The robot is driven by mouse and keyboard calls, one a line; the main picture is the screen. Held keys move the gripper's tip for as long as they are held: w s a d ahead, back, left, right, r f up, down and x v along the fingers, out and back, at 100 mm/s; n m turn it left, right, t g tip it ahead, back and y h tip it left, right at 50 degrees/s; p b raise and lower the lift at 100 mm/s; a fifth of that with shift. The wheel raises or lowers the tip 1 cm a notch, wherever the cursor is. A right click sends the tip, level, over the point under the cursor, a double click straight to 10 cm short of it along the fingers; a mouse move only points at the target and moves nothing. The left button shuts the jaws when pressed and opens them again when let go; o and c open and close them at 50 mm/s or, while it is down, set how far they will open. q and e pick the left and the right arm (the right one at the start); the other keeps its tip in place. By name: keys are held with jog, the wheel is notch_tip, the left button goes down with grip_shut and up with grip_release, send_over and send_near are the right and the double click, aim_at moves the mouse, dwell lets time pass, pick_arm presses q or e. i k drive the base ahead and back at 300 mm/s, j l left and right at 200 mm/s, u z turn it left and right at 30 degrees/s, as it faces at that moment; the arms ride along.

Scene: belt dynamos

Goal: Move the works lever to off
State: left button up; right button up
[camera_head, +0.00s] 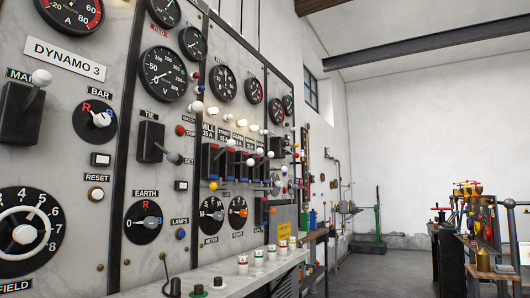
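No lever with a readable works label shows. A row of black lever switches (206,161) with blue and red marks stands on the panel right of the TIE switch. One small label above it reads MILL (208,130); the others are too small to read. Several pale knobs (230,143) stick out around the row, and I cannot tell which lever each belongs to or how each is set. The MAIN lever (40,78) has its white knob up. The TIE lever (174,158) has its grey knob pointing down and right. Neither of my grippers is in view.
The grey switchboard (110,190) fills the left side, with gauges, rotary knobs and the FIELD wheel (25,234). A ledge (210,286) with small terminals (242,264) juts out below. A cluttered bench (480,240) stands at right. Grey floor (385,275) lies open between.

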aim_at(271, 154)
jog(key=i+l, duration=0.3)
jog(key=i, duration=0.15)
jog(key=i+l+u, duration=0.1)
jog(key=i+l, duration=1.05)
jog(key=l, duration=0.2)
jog(key=u, duration=0.05)
